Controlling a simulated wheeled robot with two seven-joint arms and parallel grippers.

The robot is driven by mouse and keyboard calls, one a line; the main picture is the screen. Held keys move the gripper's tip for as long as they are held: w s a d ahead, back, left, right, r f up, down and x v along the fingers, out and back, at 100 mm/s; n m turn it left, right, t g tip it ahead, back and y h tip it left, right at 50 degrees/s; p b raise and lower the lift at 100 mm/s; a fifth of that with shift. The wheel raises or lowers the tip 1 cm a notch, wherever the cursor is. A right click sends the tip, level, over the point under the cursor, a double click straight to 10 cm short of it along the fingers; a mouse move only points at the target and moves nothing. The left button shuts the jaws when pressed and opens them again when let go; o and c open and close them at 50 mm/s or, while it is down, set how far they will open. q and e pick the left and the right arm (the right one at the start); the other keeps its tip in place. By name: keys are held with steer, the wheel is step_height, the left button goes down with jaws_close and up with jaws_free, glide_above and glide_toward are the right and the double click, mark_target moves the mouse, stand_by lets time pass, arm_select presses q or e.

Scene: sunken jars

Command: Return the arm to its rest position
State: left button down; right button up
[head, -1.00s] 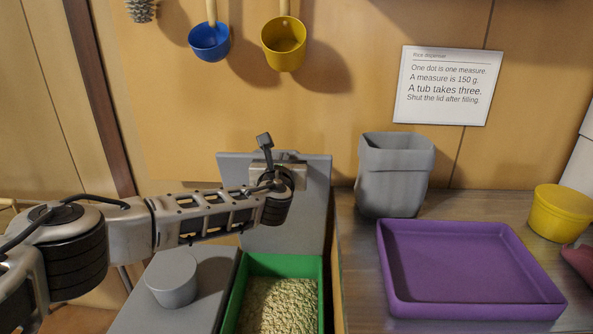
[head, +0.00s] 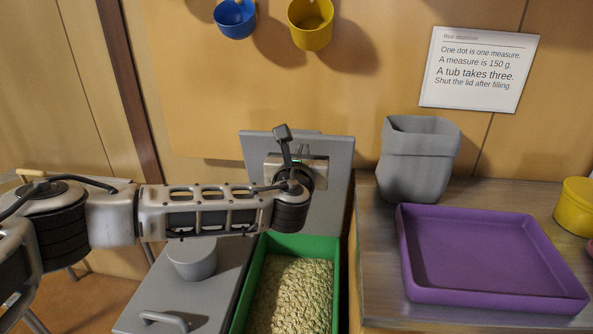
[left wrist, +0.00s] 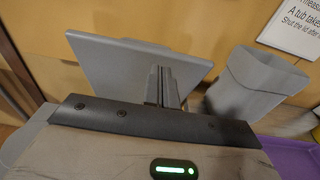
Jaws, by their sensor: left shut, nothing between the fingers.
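My left arm (head: 205,212) comes in from the left in the head view and reaches across above the grey counter unit. My left gripper (head: 282,135) is at its end, in front of the raised grey lid (head: 335,190); the fingers point up and away and are shut on nothing. In the left wrist view the shut fingers (left wrist: 162,85) show in front of the grey lid (left wrist: 110,60). Whether they touch the lid I cannot tell. My right gripper is not in view.
A green bin (head: 335,255) of grain lies open below my arm, beside a grey round jar (head: 192,262). A grey container (head: 418,160), a purple tray (head: 490,298) and a yellow tub (head: 576,207) stand at the right. Blue (head: 235,22) and yellow (head: 310,28) scoops hang on the wall.

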arm_select(q)
steer(key=s, duration=0.8)
steer(key=s+d+f+n+g+h, duration=0.3)
steer(key=s+f+n, duration=0.3)
steer(key=f+n, duration=0.2)
steer(key=s+d+f+n+g+h, duration=0.2)
steer(key=s+f+n+g, duration=0.2)
steer(key=s+f+n, duration=0.3)
steer(key=s+a+f+n+y, duration=0.1)
steer(key=s+a+f+n, duration=0.6)
steer(key=a+n, duration=0.2)
steer(key=s+a+f+n+y, duration=0.2)
steer(key=s+a+f+n, duration=0.4)
steer(key=a+n, duration=0.3)
steer(key=shift+s+a+f+n, duration=0.25)
steer(key=shift+s+f+n, duration=0.1)
steer(key=shift+f+n, duration=0.45)
